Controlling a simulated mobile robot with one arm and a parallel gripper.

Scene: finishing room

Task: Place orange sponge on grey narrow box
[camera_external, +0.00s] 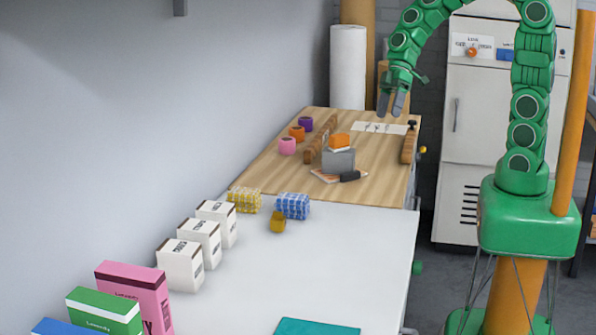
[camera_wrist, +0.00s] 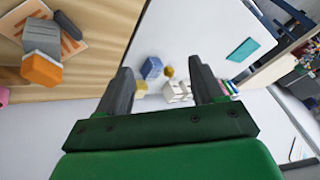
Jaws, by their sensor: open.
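The orange sponge (camera_external: 339,140) has a pale underside and rests on top of the grey narrow box (camera_external: 338,159), which stands upright on the wooden table. In the wrist view the sponge (camera_wrist: 41,72) shows at the left, against the end of the grey box (camera_wrist: 42,38). My gripper (camera_external: 391,103) is open and empty, held up in the air above the far right part of the table, apart from the sponge and the box. In the wrist view nothing is between its fingers (camera_wrist: 161,72) except the distant background.
A printed card and a dark-handled tool (camera_external: 350,176) lie at the box's foot. A wooden bar (camera_external: 320,140) stands left, beside pink, orange and purple rolls (camera_external: 297,133).

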